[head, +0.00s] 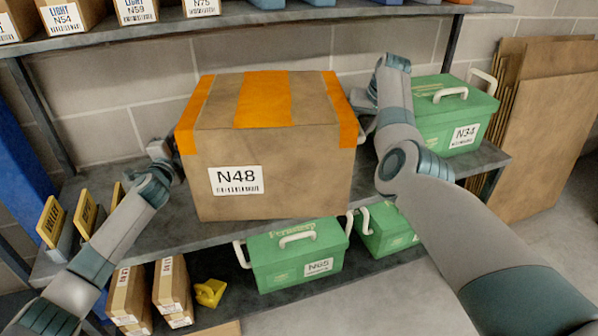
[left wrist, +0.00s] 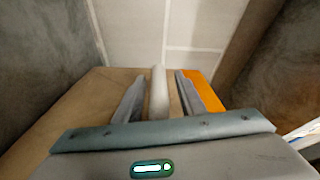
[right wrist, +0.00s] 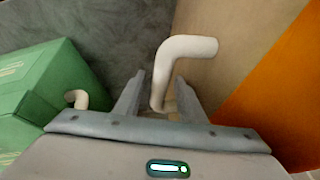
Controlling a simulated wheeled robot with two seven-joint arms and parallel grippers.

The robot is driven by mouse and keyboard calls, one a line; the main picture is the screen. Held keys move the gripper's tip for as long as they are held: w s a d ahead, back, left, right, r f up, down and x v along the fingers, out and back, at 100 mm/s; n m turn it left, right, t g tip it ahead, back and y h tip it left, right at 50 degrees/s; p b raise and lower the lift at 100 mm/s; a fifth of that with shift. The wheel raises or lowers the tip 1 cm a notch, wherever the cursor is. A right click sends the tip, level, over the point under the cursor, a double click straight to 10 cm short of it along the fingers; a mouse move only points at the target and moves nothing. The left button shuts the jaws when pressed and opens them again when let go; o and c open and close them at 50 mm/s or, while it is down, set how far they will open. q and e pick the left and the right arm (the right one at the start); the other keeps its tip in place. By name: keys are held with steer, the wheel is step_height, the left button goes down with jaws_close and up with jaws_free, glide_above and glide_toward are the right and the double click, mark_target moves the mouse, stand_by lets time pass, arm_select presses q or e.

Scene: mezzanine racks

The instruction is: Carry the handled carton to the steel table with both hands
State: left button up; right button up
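The handled carton (head: 270,160), a large brown box with orange tape and an N48 label, sits on the middle shelf. My left gripper (head: 163,155) is at its left side. In the left wrist view that gripper (left wrist: 158,95) is open, with the carton's white handle (left wrist: 158,90) between its fingers and gaps on both sides. My right gripper (head: 362,112) is at the right side, partly hidden by my arm. In the right wrist view it (right wrist: 160,98) is open, with the other white handle (right wrist: 170,65) at its fingertips. The steel table is not in view.
A green N34 case (head: 450,125) stands right of the carton on the middle shelf (head: 385,215). Green cases (head: 297,262) and small cartons (head: 172,285) are on the lower shelf. An upper shelf (head: 250,25) runs above. Flat cardboard (head: 545,130) leans at right.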

arm_select(q)
steer(key=shift+s+r, duration=0.1)
steer(key=shift+r, duration=0.05)
arm_select(e)
steer(key=shift+s+r, duration=0.1)
steer(key=shift+r, duration=0.05)
arm_select(q)
steer(key=s+a, duration=0.1)
steer(key=s, duration=1.1)
steer(key=shift+a, duration=0.25)
arm_select(e)
steer(key=v, duration=1.2)
stand_by(0.5)
arm_select(q)
steer(key=s+p, duration=0.2)
steer(key=s, duration=0.6)
steer(key=shift+a+f, duration=0.2)
steer(key=shift+a, duration=0.25)
arm_select(e)
steer(key=shift+r, duration=1.05)
arm_select(q)
steer(key=shift+w, duration=0.1)
arm_select(e)
steer(key=shift+r, duration=0.1)
